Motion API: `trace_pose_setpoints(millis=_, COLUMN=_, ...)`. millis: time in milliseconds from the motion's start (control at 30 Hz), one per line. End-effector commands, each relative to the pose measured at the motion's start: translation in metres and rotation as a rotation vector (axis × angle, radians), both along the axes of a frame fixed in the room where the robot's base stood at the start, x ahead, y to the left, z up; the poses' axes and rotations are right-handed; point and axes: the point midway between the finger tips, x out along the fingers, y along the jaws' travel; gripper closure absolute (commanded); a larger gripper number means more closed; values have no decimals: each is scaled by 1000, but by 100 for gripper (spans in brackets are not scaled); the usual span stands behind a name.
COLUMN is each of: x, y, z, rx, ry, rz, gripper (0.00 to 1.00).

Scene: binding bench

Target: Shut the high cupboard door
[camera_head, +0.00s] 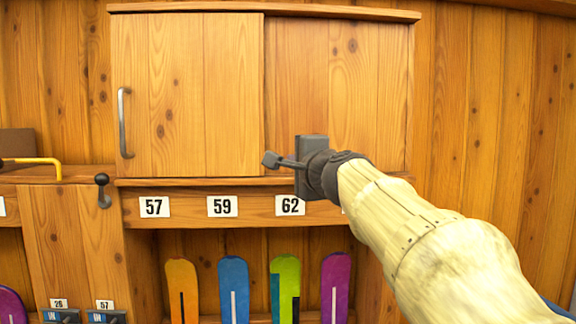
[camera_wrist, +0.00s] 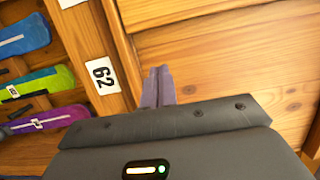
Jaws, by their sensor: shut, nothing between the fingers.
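The high cupboard (camera_head: 300,12) hangs on the wooden wall. A flat wooden sliding door (camera_head: 190,95) with an upright metal handle (camera_head: 123,122) near its left edge covers the cupboard's left half. The right half shows a recessed wooden surface (camera_head: 335,85); I cannot tell whether it is a second panel or the cupboard's back. My gripper (camera_head: 270,160) is shut and empty, in front of the cupboard's lower part, near the door's right edge in the picture. Its closed fingers also show in the wrist view (camera_wrist: 158,86), by the ledge beside label 62. Contact with the door cannot be told.
A ledge (camera_head: 180,206) with number labels 57, 59 and 62 runs below the cupboard. Several coloured boards (camera_head: 233,285) stand beneath it. A dark-knobbed lever (camera_head: 103,190) and a yellow bar (camera_head: 45,161) are at the left. The wall at the right is bare.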

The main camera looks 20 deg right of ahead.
Motion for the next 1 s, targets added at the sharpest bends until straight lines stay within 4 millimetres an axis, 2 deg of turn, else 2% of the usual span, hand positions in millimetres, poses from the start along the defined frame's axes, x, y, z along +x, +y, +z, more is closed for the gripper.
trace_pose_setpoints(millis=100, x=-24, y=-5, z=0, rx=-1, ry=-2, rz=-8, gripper=100)
trace_pose_setpoints(millis=300, x=-47, y=-7, z=0, rx=0, ry=-1, rz=-13, gripper=100)
trace_pose_setpoints(millis=733, x=-49, y=-4, z=-4, rx=-6, ry=8, rz=-7, gripper=100)
trace_pose_setpoints(millis=867, x=-41, y=1, z=-31, rx=-61, ry=69, rz=5, gripper=100)
trace_pose_setpoints(millis=967, x=-32, y=8, z=-76, rx=-154, ry=166, rz=30, gripper=100)
trace_pose_setpoints(millis=1000, x=-28, y=12, z=-99, rx=-201, ry=215, rz=45, gripper=100)
